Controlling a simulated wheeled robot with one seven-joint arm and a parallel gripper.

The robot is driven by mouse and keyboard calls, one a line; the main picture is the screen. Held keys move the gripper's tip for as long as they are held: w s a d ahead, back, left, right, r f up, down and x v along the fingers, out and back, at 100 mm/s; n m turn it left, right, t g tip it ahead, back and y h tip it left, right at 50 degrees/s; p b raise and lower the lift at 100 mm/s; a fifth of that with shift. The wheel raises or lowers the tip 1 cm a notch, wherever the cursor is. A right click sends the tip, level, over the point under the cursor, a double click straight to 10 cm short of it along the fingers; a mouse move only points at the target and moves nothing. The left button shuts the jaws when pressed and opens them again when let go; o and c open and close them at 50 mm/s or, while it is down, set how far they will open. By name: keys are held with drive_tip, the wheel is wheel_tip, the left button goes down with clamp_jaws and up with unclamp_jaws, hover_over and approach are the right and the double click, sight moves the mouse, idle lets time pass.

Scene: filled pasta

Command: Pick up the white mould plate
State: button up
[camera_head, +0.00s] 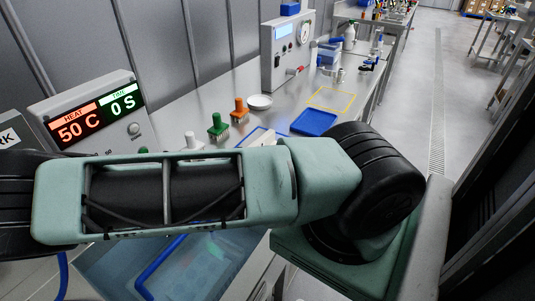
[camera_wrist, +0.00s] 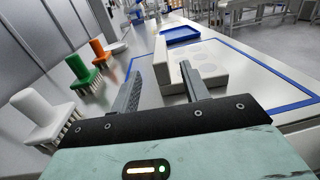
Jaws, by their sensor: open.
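The white mould plate (camera_wrist: 207,54) lies on the steel bench, with faint round marks on its top and a taller white edge piece (camera_wrist: 161,62) on its left. I cannot tell whether the two are one part. My gripper (camera_wrist: 161,72) is open, its two dark fingers pointing towards the plate's near left corner. The right finger overlaps the plate's near side in the picture; I see no clear grip or contact. In the head view a pale part of the plate (camera_head: 263,138) shows just above my arm, which hides the rest and my gripper.
White (camera_wrist: 42,112), green (camera_wrist: 82,68) and orange (camera_wrist: 100,49) stamps stand left of my gripper. A blue tray (camera_head: 314,122) and a white dish (camera_head: 260,102) lie beyond. A blue line (camera_wrist: 262,64) frames the plate's area. The heater box (camera_head: 92,112) stands at the left.

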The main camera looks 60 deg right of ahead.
sight(254, 144)
drive_tip(key=d+p, duration=0.3)
drive_tip(key=d, duration=0.6)
drive_tip(key=shift+d, duration=0.4)
drive_tip(key=shift+r, duration=0.1)
clamp_jaws()
